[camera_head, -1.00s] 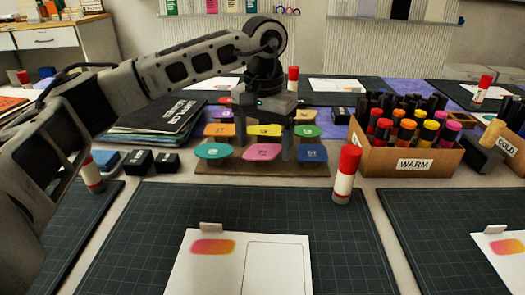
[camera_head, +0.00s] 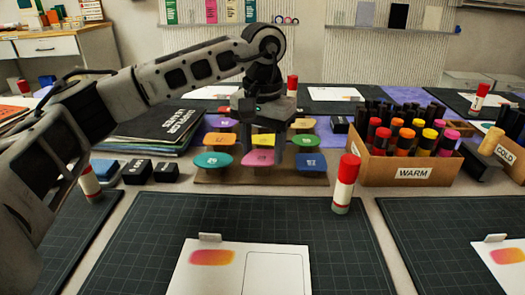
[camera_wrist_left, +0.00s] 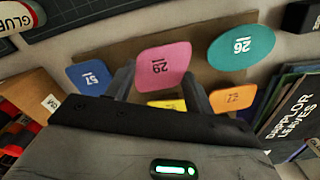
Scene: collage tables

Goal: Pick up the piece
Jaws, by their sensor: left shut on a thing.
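My left gripper (camera_head: 262,148) points down over a brown board (camera_head: 205,177) of several coloured numbered pieces. It is shut on the pink piece (camera_head: 262,160) in the front row; in the left wrist view the fingers (camera_wrist_left: 158,80) stand at either side of the pink piece (camera_wrist_left: 163,60). The pink piece sits level with its neighbours. A teal piece (camera_head: 213,160) and a blue piece (camera_head: 311,162) flank it. A yellow piece (camera_head: 262,141) lies behind it, partly hidden by a finger. My right gripper is out of view.
A glue stick (camera_head: 345,183) stands right of the board. The WARM crate (camera_head: 413,173) of markers is further right. Dark folders (camera_head: 150,128) and black blocks (camera_head: 152,172) lie left. In front, a white card (camera_head: 212,270) lies on the cutting mat (camera_head: 150,225).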

